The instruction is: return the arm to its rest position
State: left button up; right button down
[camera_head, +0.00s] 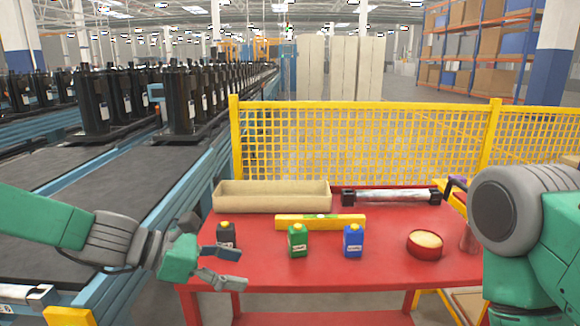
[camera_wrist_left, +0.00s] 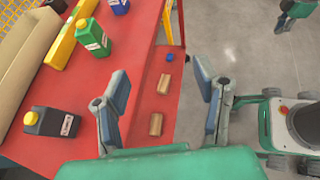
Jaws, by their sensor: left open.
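My left arm (camera_head: 55,220) reaches in from the left in the head view. My left gripper (camera_head: 240,269) is open and empty at the front left corner of the red table (camera_head: 330,268), close to a black bottle with a yellow cap (camera_head: 226,236). In the left wrist view my left gripper (camera_wrist_left: 162,76) has its fingers spread wide, with the table edge and floor between and beyond them. The black bottle (camera_wrist_left: 45,123) stands left of the fingers, apart from them. Part of my right arm (camera_head: 525,215) shows at the right; its gripper is out of view.
On the table stand a green bottle (camera_head: 298,241), a blue bottle (camera_head: 353,241), a yellow level (camera_head: 320,222), a beige tray (camera_head: 272,204) and a red bowl (camera_head: 424,250). A conveyor (camera_head: 85,180) runs along the left. A yellow fence (camera_head: 365,140) stands behind the table.

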pick_arm(q)
jog(key=s+a+f+m+g+y, duration=0.2)
jog(key=s+a+f+m+y, duration=0.15)
jog(key=s+f, duration=0.6)
jog(key=s+a+f+m+g+y, duration=0.1)
jog(key=s+a+f+m+y, duration=0.3)
jog(key=f, duration=0.9)
jog(key=s+a+f+m+y, duration=0.2)
jog(key=s+a+f+m, duration=0.1)
jog(key=s+a+m, duration=0.2)
jog(key=s+a+f+m+y, duration=0.2)
jog(key=s+a+f+m, duration=0.2)
jog(key=s+m, duration=0.5)
jog(key=s+a, duration=0.1)
jog(key=s, duration=0.3)
jog(key=shift+a, duration=0.35)
jog(key=shift+w, duration=0.1)
